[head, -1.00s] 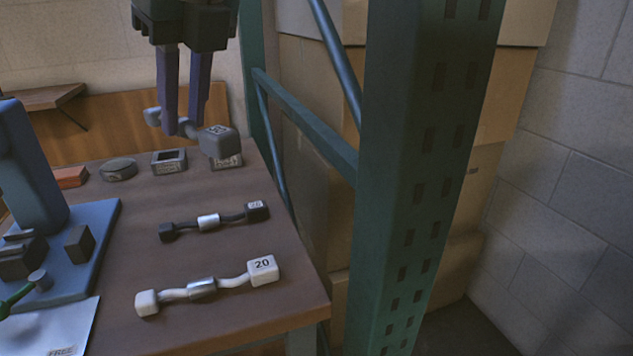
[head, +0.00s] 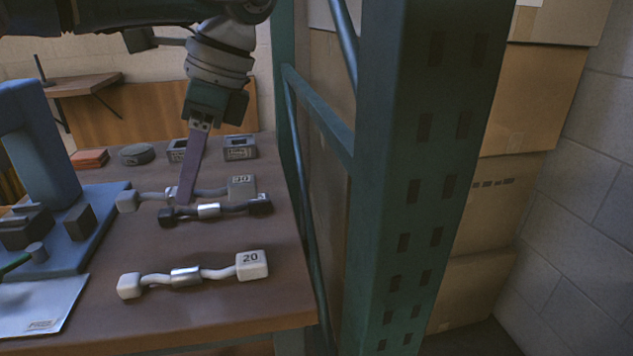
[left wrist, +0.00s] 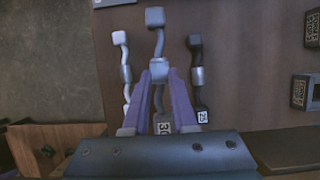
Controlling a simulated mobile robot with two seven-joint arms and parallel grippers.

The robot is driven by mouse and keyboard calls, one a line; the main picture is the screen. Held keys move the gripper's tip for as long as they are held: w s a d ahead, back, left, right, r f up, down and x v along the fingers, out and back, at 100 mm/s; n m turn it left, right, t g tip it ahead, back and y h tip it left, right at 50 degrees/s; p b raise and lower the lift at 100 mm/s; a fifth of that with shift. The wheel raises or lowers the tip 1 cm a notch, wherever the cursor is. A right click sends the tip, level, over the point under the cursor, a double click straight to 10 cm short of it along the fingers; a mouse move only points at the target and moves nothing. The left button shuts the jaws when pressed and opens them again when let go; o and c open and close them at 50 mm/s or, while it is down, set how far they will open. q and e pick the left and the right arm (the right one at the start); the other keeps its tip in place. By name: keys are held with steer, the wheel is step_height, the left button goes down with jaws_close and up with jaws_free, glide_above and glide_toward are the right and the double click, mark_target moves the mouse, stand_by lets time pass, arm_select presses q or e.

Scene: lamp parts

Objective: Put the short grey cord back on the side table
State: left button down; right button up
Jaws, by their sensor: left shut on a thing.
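The short grey cord (head: 212,192) has a plain block at its left end and a block marked 30 at its right. My left gripper (head: 186,195) points down, shut on its middle, which is partly hidden by a finger. The gripper (left wrist: 158,85) also shows in the left wrist view, on the metal sleeve of the grey cord (left wrist: 155,18). There the cord lies between the white cord (left wrist: 118,52) and the black cord (left wrist: 195,55) and looks nearer than both. It is over the brown table (head: 215,320); I cannot tell whether it touches. My right gripper is not in view.
The white cord marked 20 (head: 186,276) lies at the front; the black cord (head: 209,210) lies behind it. A blue stand (head: 42,150) is at left. A green rack post (head: 425,180) rises at right.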

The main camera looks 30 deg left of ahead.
mark_target(195, 246)
arm_select(q)
step_height(195, 246, down, 7)
steer(key=shift+b, duration=0.75)
steer(key=c, duration=0.7)
jaws_free()
steer(key=shift+w+d+r, duration=0.1)
steer(key=shift+w+r, duration=0.05)
steer(key=shift+r, duration=0.25)
steer(key=v, duration=1.1)
steer(key=shift+r, duration=0.1)
